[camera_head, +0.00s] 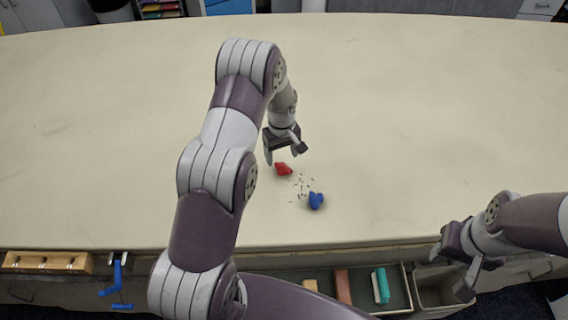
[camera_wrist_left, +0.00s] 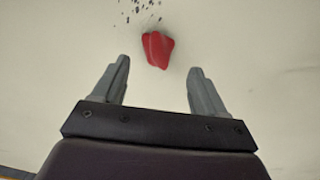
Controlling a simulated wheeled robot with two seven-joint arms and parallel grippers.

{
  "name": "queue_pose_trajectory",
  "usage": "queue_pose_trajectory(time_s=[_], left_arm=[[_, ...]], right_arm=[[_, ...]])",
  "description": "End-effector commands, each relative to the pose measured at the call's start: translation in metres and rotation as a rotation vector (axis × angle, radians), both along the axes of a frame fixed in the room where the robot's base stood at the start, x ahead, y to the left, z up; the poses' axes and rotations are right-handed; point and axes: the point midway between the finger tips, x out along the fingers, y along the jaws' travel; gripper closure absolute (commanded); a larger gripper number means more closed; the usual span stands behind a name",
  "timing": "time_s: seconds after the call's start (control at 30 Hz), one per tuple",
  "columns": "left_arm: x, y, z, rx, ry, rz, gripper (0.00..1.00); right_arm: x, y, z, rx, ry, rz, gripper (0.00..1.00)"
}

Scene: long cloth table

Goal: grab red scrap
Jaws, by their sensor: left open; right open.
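The red scrap (camera_head: 284,169) is a small crumpled piece lying on the cream table. My left gripper (camera_head: 285,155) is open and empty just behind it in the head view. In the left wrist view the red scrap (camera_wrist_left: 157,50) lies ahead of the fingertips, roughly between their lines, and the open left gripper (camera_wrist_left: 158,66) does not enclose it. I cannot tell the exact height of the fingers above the cloth. My right gripper (camera_head: 457,262) is open and empty at the front right, beyond the table's front edge.
A blue scrap (camera_head: 316,201) lies in front and to the right of the red one. Dark crumbs (camera_head: 303,186) are scattered between them. A tray (camera_head: 396,291) with several blocks and a wooden rack (camera_head: 48,262) are along the front edge. The rest of the tabletop is clear.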

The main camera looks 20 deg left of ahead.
Motion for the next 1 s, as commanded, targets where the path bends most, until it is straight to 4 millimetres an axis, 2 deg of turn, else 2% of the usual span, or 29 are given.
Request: queue_pose_trajectory(time_s=[0.17, 0.27, 0.4, 0.63, 0.67, 0.8, 1.0], left_arm=[[0.001, -0.002, -0.017, 0.0, 0.003, -0.001, 0.28], [0.002, -0.004, -0.034, 0.0, 0.003, -0.002, 0.28], [0.003, -0.004, -0.057, 0.0, -0.001, -0.002, 0.28], [0.004, -0.004, -0.063, 0.0, -0.004, -0.002, 0.28], [0.004, -0.004, -0.063, 0.0, -0.004, -0.002, 0.34], [0.004, -0.004, -0.063, 0.0, -0.004, -0.002, 0.8], [0.004, -0.004, -0.062, 0.0, -0.004, -0.002, 0.82]], right_arm=[[0.0, 0.0, 0.014, 0.0, 0.0, 0.0, 0.57], [0.0, 0.0, 0.027, 0.0, 0.0, 0.0, 0.57], [0.0, 0.0, 0.031, 0.0, 0.0, 0.0, 0.57], [0.0, 0.0, 0.03, 0.0, 0.0, 0.0, 0.57], [0.0, 0.0, 0.03, 0.0, 0.0, 0.0, 0.57], [0.0, 0.0, 0.03, 0.0, 0.0, 0.0, 0.57], [0.0, 0.0, 0.03, 0.0, 0.0, 0.0, 0.57]])
